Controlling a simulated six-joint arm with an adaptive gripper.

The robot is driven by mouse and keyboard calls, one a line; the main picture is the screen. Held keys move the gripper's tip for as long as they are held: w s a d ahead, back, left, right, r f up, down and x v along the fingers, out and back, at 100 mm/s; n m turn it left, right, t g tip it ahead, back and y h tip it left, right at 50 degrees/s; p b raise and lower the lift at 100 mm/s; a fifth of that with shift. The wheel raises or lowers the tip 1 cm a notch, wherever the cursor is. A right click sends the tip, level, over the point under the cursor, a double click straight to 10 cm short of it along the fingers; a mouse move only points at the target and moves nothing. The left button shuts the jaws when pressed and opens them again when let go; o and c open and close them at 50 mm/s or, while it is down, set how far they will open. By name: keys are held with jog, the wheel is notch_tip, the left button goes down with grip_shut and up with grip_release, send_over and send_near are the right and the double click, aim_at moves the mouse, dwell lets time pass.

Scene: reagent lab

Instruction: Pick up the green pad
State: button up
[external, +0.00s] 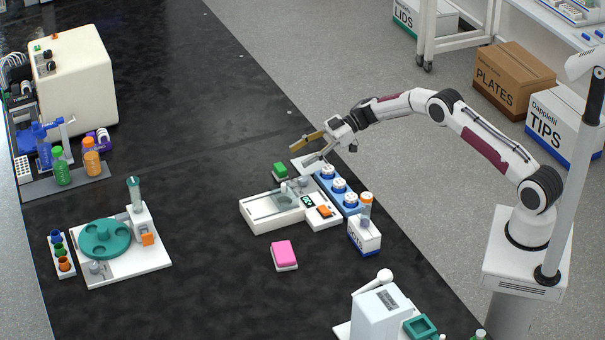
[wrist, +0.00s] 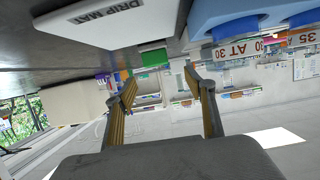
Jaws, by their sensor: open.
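The green pad (external: 281,169) lies on the dark bench, left of a white drip mat (external: 299,168). In the wrist view, which looks upside down, the green pad (wrist: 155,57) shows small near the top centre, beyond the mat (wrist: 105,22). My gripper (external: 304,150) is open and empty, above and to the right of the pad, over the mat area. Its two fingers (wrist: 160,88) are spread apart in the wrist view, and the pad appears between and beyond them. The gripper is apart from the pad.
A blue rack (external: 341,190) with white-capped bottles stands right of the pad. A white balance-like device (external: 272,211) is just in front. A pink pad (external: 284,254) lies nearer the camera. The bench behind and left of the green pad is clear.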

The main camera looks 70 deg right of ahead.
aim_at(282, 166)
jog(key=shift+x, duration=1)
jog(key=shift+w+a+f, duration=0.1)
jog(key=shift+d+x, duration=0.25)
jog(key=shift+x, duration=2.35)
jog(key=shift+d, duration=0.1)
jog(key=c, duration=1.2)
